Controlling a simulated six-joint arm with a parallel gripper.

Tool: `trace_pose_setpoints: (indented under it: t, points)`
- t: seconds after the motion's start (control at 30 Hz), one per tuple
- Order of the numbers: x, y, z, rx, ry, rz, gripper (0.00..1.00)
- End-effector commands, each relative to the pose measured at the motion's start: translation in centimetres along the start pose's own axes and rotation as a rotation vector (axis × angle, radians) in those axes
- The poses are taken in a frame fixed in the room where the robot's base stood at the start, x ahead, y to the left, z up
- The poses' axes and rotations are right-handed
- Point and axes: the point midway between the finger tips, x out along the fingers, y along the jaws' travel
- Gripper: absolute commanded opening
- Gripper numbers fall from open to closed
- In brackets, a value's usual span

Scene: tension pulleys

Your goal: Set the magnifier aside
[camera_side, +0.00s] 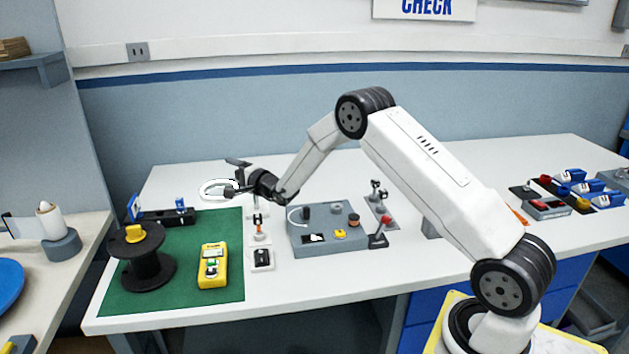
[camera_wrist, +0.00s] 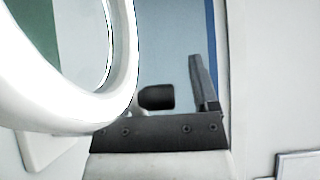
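The magnifier is a white ring (camera_side: 208,190) at the left back of the table in the side view, near the far edge of the green mat. It fills the left of the wrist view as a large white ring (camera_wrist: 120,95), very close to the camera and covering part of my gripper. My gripper (camera_side: 234,176) is beside the ring's right side, with its dark fingers spread apart. One finger stands upright at the right in the wrist view; the other side is partly hidden by the ring. A short dark stub (camera_wrist: 156,97) shows between; whether the ring touches a finger is unclear.
A black spool (camera_side: 147,268) and a yellow meter (camera_side: 213,266) stand on the green mat (camera_side: 190,304). A grey fixture (camera_side: 328,241) with pulleys and a red-knobbed lever (camera_side: 379,238) are to the right. The white table behind the fixture is mostly clear.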

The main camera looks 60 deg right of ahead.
Motion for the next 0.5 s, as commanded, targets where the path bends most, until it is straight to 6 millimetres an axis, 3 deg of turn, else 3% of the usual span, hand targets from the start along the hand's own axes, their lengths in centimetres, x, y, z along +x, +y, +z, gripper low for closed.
trace_pose_setpoints:
  t: [0.5]
  points:
    - [-1.1, 0.2, 0.0, 0.0, 0.0, 0.005, 0.75]
